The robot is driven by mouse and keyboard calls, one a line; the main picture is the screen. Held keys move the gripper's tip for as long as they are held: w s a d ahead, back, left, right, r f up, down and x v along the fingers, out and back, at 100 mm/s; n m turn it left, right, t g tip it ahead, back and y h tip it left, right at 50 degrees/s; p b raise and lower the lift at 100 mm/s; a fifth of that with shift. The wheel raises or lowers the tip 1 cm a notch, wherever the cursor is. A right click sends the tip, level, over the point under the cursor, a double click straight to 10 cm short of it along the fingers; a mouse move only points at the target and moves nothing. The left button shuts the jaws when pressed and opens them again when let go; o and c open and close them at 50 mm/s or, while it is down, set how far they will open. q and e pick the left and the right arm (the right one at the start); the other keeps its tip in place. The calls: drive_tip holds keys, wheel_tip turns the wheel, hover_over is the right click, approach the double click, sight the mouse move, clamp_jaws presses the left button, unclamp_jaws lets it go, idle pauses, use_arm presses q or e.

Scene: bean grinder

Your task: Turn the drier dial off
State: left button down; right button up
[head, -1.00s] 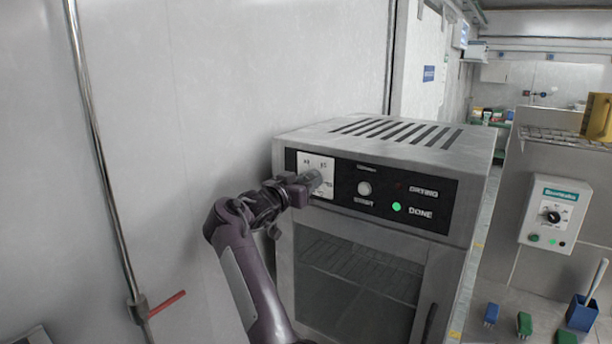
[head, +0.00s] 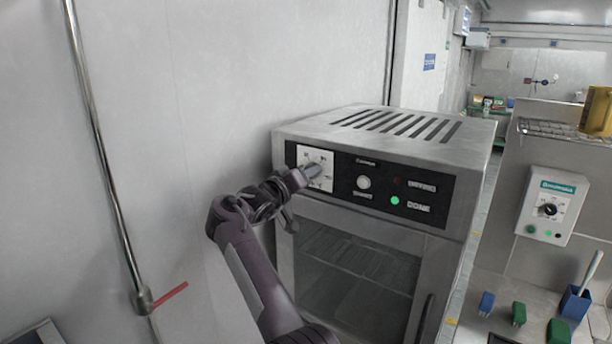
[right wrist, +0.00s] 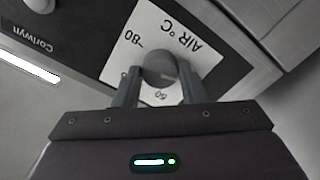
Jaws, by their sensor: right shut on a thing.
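The drier (head: 375,170) is a grey metal cabinet with a slotted top, a dark control panel and a glass door. Its dial (right wrist: 160,68) is a grey round knob on a white plate marked AIR °C, at the panel's left end in the head view. My right gripper (head: 312,170) reaches up to the dial. In the right wrist view its two fingers (right wrist: 160,85) stand on either side of the knob and are closed on it. In the head view the gripper partly hides the dial. The left gripper is not in view.
A round white button (head: 363,182) and a lit green DONE lamp (head: 394,200) sit right of the dial. A wall control box (head: 552,206), brushes (head: 519,313) and a blue holder (head: 575,303) are at the right. A pipe (head: 105,170) runs down the left wall.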

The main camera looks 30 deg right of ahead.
drive_tip(key=shift+r, duration=0.2)
drive_tip(key=o, duration=1)
drive_tip(key=shift+w+d+f, duration=0.1)
drive_tip(key=shift+f, duration=0.05)
drive_tip(key=b+v, duration=0.4)
drive_tip(key=v, duration=0.3)
drive_tip(key=shift+a, duration=0.35)
